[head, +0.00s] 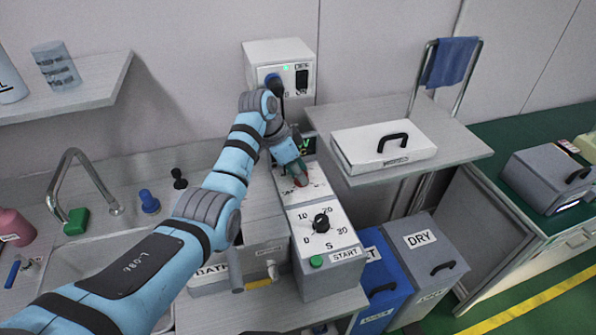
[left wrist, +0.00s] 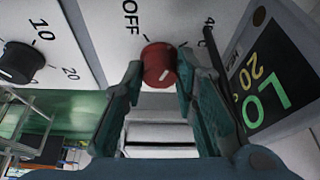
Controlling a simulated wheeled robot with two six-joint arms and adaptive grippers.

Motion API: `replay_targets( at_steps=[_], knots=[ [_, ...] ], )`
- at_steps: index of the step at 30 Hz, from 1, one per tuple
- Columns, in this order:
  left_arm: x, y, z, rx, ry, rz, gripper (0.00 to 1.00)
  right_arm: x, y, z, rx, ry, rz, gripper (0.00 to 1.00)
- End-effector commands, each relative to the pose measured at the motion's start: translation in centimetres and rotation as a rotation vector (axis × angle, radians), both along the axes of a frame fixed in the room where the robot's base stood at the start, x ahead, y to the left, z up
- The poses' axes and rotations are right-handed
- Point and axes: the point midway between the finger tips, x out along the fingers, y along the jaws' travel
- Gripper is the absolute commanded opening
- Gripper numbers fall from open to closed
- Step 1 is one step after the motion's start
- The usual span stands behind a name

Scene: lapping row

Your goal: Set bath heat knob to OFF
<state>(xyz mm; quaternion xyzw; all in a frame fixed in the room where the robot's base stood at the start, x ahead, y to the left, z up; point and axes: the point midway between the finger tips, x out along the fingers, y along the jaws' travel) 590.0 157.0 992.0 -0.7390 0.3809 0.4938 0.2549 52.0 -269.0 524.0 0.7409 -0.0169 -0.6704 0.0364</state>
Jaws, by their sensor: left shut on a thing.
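The red bath heat knob (left wrist: 158,65) sits on a white panel, with the printed OFF label (left wrist: 130,16) to its upper left and a 40 to its upper right. A short white mark shows on the lower right of the knob's face; I cannot tell its exact setting. My left gripper (left wrist: 160,75) is shut on the knob, one finger on each side. In the head view the red knob (head: 299,181) shows just below my left gripper (head: 297,174), and the fingers partly hide it. My right gripper is not in view.
A dark display (left wrist: 262,80) reading LO and 20 stands close beside the knob. A black timer dial (head: 321,222) and green START button (head: 316,261) are in front. A white case (head: 372,160) lies on the shelf to the right. A sink tap (head: 75,170) is at left.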

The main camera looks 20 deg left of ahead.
Motion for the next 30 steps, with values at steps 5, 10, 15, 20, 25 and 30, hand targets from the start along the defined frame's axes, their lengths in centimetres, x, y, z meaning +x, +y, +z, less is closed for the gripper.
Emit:
replay_targets(
  at_steps=[5, 10, 15, 20, 25, 30],
  knots=[
    [-0.1, 0.0, 0.0, -0.001, 0.002, 0.006, 0.0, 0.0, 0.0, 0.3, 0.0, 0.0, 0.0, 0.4],
    [-0.1, -0.1, 0.3, 0.0, 0.004, 0.042, 0.0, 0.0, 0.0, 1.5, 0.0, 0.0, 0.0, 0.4],
    [-0.3, -0.2, 0.5, -0.001, 0.007, 0.125, 0.0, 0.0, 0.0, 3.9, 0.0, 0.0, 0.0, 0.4],
    [-0.4, -0.3, 0.7, -0.001, 0.008, 0.247, 0.0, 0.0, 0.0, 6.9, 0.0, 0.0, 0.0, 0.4],
    [-0.5, -0.4, 0.6, 0.0, 0.008, 0.403, 0.0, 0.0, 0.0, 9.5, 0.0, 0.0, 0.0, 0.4],
    [-0.4, -0.5, 0.3, 0.0, 0.006, 0.563, 0.0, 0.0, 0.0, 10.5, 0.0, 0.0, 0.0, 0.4]
  ],
)
